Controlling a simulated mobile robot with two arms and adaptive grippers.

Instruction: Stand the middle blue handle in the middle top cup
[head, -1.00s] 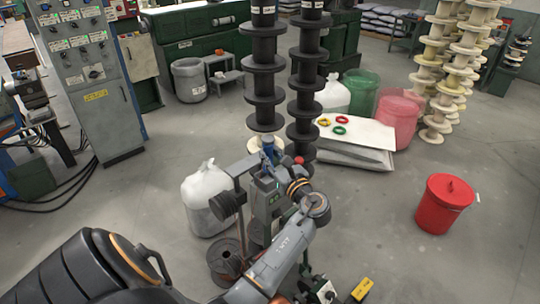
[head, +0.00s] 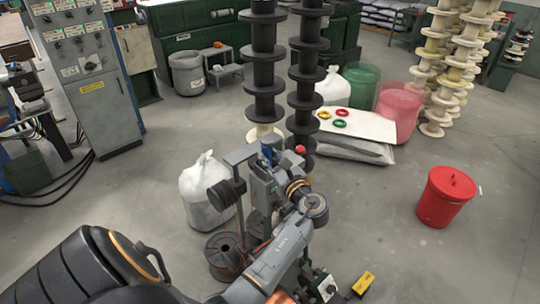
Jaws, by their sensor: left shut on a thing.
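My left arm comes in from the lower left, and its left gripper (head: 268,155) is at the middle of the view, in front of the black spool stacks. It is shut on a blue handle (head: 269,149), of which only a small blue part shows. The fingers and the rest of the handle are largely hidden by the gripper and the machine parts around it. A red knob (head: 300,149) shows just right of the gripper. I cannot make out the top cups. My right gripper is not in view.
A copper spool (head: 226,262) stands low beside my arm. A white bag (head: 203,185) is left of the gripper. Black spool stacks (head: 264,75) rise behind. A red bin (head: 446,197) stands right, with clear floor around it. A yellow box (head: 363,283) lies at bottom right.

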